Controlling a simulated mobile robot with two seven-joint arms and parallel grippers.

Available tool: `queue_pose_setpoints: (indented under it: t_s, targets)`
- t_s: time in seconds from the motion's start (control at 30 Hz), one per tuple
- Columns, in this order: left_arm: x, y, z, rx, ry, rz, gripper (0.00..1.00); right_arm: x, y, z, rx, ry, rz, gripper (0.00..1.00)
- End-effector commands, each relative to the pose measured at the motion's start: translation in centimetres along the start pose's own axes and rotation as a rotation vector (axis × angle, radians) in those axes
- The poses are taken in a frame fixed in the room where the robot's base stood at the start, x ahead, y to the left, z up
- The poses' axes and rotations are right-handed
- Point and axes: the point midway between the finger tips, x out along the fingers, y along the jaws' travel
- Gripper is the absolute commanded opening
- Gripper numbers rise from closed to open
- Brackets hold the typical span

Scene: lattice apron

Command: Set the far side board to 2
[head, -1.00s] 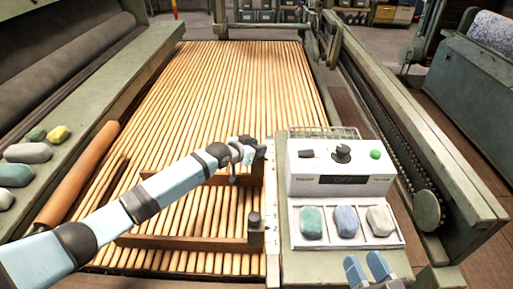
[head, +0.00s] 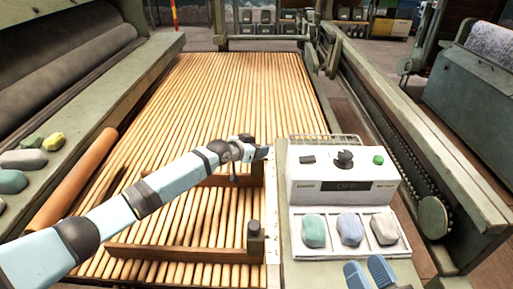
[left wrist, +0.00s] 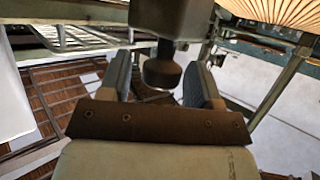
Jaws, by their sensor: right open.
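The far side board (head: 215,180) is a brown wooden bar lying across the slats, with its right end near the pale side strip (head: 271,205). My left gripper (head: 247,147) is at the far board's right-end post and hides most of it. In the left wrist view, a dark knob (left wrist: 162,73) under a grey-green block stands between the two blue fingers, with gaps on both sides, so the gripper looks open around it. The near side board (head: 185,253) lies closer, with its dark knob (head: 254,226) uncovered. My right gripper (head: 370,272) is open and empty at the lower edge.
A white control box (head: 340,204) with a dial (head: 344,159), a green button (head: 378,160) and an OFF display stands right of the slats. Before it is a white tray (head: 345,251) with three coloured lumps. A wooden roller (head: 70,190) and several lumps lie left.

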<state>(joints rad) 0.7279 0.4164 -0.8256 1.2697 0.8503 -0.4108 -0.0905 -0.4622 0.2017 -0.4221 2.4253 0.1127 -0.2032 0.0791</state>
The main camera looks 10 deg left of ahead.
Motion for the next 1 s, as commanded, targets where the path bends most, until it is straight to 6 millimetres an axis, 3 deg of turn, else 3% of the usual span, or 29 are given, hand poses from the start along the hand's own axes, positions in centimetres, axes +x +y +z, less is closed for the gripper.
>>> queue_pose_setpoints:
  t_s: [0.17,0.37,0.7,1.0]
  targets:
    - [-0.3,0.0,0.0,0.000,0.000,0.000,0.57,0.1,0.1,-0.3,-0.004,0.003,0.001,0.43]
    - [-3.0,0.0,-0.2,0.001,-0.001,0.000,0.57,0.2,-0.3,-2.4,-0.013,0.053,0.001,0.43]
    - [-10.7,0.0,-0.2,0.000,-0.001,0.000,0.57,-0.9,2.0,1.8,-0.043,-0.176,0.092,0.43]
    - [-13.7,0.0,0.0,0.000,-0.001,0.000,0.57,-1.7,2.9,3.6,-0.053,-0.264,0.124,0.43]
